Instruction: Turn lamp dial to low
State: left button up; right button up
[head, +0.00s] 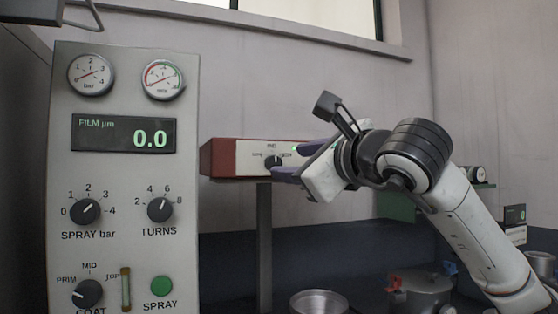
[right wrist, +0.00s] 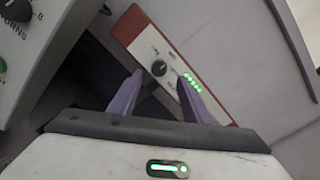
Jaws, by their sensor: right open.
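The lamp dial (head: 272,161) is a small dark knob on the white face of a red-sided box (head: 222,158). Small labels surround it; MID reads above it in the head view, the others are hard to read. My right gripper (head: 289,160) is open in front of the box, its purple fingers pointing at the face. In the right wrist view the dial (right wrist: 159,68) shows between and just beyond the two open fingertips (right wrist: 161,80), nearer the left finger. I see no contact. The dial's exact pointer direction is too small to tell. My left gripper is not in view.
A grey control panel (head: 123,208) with gauges, a 0.0 display, knobs and a green button stands close on the left. A post (head: 264,240) holds up the box. A metal pan (head: 318,303) and a lidded pot (head: 424,287) are below. A row of green lights (right wrist: 192,82) glows beside the dial.

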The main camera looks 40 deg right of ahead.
aim_at(276, 162)
jog(key=w, duration=0.4)
jog(key=shift+w+d+p, duration=0.25)
jog(key=shift+d+p, duration=0.05)
jog(key=shift+p, duration=0.1)
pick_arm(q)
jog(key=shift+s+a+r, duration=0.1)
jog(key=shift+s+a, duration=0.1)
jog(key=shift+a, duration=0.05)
pick_arm(e)
jog(key=shift+w, duration=0.65)
jog(key=c, duration=1)
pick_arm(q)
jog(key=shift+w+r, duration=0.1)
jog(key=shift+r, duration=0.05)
pick_arm(e)
jog(key=shift+c, duration=0.2)
